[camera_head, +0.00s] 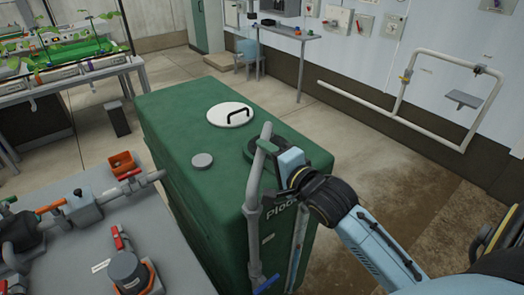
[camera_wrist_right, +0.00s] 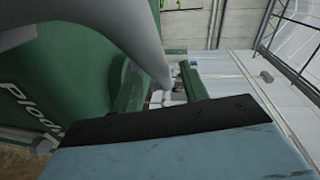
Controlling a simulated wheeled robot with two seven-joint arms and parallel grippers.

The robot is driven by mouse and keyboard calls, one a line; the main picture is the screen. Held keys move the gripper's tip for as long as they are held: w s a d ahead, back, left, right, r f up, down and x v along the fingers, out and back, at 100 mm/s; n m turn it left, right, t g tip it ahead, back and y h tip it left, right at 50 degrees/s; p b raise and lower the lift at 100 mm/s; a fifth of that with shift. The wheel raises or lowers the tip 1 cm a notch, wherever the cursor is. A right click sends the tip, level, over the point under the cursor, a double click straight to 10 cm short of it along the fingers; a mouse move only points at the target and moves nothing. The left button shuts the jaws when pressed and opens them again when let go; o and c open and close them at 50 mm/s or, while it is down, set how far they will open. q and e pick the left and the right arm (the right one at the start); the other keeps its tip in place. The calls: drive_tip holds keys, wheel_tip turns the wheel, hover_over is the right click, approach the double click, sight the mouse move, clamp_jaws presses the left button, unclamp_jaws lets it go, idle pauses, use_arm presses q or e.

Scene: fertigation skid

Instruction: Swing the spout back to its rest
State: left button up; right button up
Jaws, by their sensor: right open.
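The spout (camera_head: 254,190) is a grey pipe standing at the front right edge of the green tank (camera_head: 185,130), with its bent upper end leaning over the tank top. A blue lever (camera_head: 267,284) is low on this pipe. My right gripper (camera_head: 264,152) is at the spout's upper part, with its jaws open. In the right wrist view the spout (camera_wrist_right: 155,50) fills the upper left and runs down towards the space between the green fingers (camera_wrist_right: 165,92). I cannot tell whether a finger touches it. My left gripper is not in view.
A white lid with a black handle (camera_head: 231,114) and a grey cap (camera_head: 202,160) are on the tank top. A grey bench (camera_head: 175,250) with pipes and valves stands at left. A white wall pipe (camera_head: 400,120) is at right. The floor right of the tank is clear.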

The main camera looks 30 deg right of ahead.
drive_tip(key=shift+w+f, duration=0.2)
drive_tip(key=shift+w, duration=1)
drive_tip(key=shift+c, duration=0.4)
drive_tip(key=shift+a, duration=0.1)
clamp_jaws()
